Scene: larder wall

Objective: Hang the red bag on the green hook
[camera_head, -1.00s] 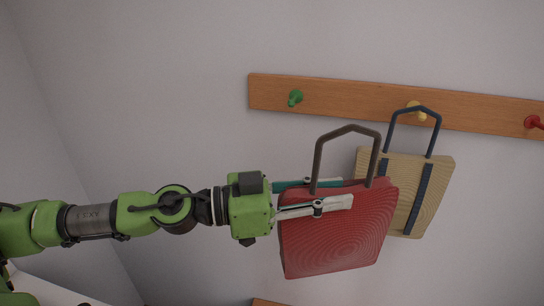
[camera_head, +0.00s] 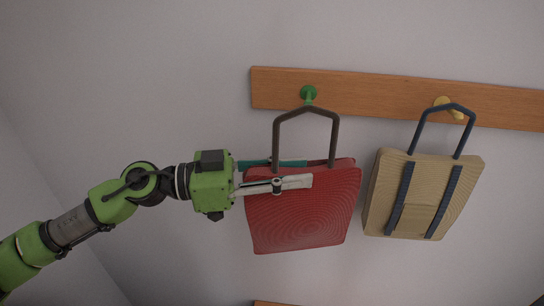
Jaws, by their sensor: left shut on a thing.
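The red bag (camera_head: 305,215) hangs upright in my left gripper (camera_head: 308,172), with its dark handle (camera_head: 276,140) standing up above it. The gripper is shut on the top of the bag, one finger on the near side and one on the far side. The green hook (camera_head: 308,92) is on the wooden rail, and the top bar of the handle shows just below it, overlapping its lower tip. I cannot tell whether the handle is in front of the hook or around it. My right gripper is out of view.
A tan bag (camera_head: 425,185) with dark blue straps hangs from a yellow hook (camera_head: 442,103), right of the red bag with a narrow gap. The wooden rail (camera_head: 370,90) runs along the wall. The wall to the left is clear.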

